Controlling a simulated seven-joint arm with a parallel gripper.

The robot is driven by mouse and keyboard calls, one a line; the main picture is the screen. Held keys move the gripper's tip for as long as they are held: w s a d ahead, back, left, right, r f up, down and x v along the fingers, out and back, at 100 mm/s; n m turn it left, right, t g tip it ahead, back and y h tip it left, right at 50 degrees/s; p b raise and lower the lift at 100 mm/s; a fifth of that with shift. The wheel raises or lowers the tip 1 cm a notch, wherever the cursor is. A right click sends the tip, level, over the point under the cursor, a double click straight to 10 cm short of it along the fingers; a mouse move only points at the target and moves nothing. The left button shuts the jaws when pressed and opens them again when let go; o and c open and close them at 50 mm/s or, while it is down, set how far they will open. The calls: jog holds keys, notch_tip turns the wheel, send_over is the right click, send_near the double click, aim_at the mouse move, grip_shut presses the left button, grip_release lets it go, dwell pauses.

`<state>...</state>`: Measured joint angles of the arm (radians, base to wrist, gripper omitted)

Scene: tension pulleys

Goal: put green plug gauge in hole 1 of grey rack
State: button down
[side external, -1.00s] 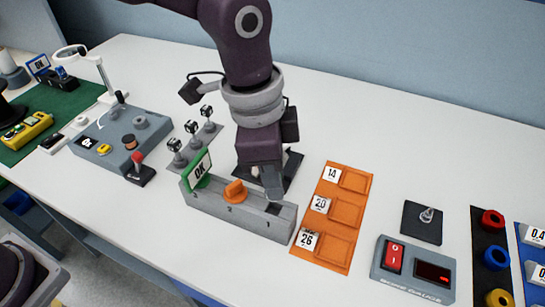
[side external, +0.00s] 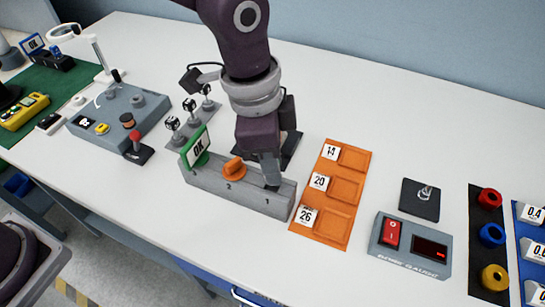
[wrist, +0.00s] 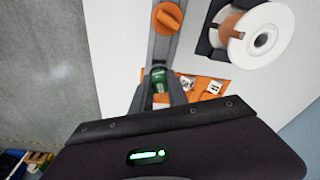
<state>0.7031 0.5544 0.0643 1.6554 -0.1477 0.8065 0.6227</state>
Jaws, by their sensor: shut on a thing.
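The grey rack (side external: 215,190) stands on the bench, with numbers 2 and 1 readable on its front. An orange plug (side external: 235,167) sits at position 2; it also shows in the wrist view (wrist: 168,17). My gripper (side external: 271,184) points down at the rack's top by position 1, at its right end. In the wrist view the fingers are shut on the green plug gauge (wrist: 160,74), over the grey rack strip. In the side view my fingers hide the gauge, and I cannot tell how far it is in the hole.
An orange tray (side external: 322,230) with cards 14, 20 and 26 lies close on the right. A white-flanged spool (wrist: 248,40) is beside the rack. The bore gauge box (side external: 410,255) stands farther right.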

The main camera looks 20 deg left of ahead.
jog(key=shift+f, duration=0.2)
dwell(0.7)
jog(key=shift+f, duration=0.9)
jog(key=c, duration=1.2)
grip_release()
jog(key=r, duration=0.4)
jog(key=a+r, duration=0.1)
jog(key=r, duration=0.2)
jog(key=shift+s, duration=0.25)
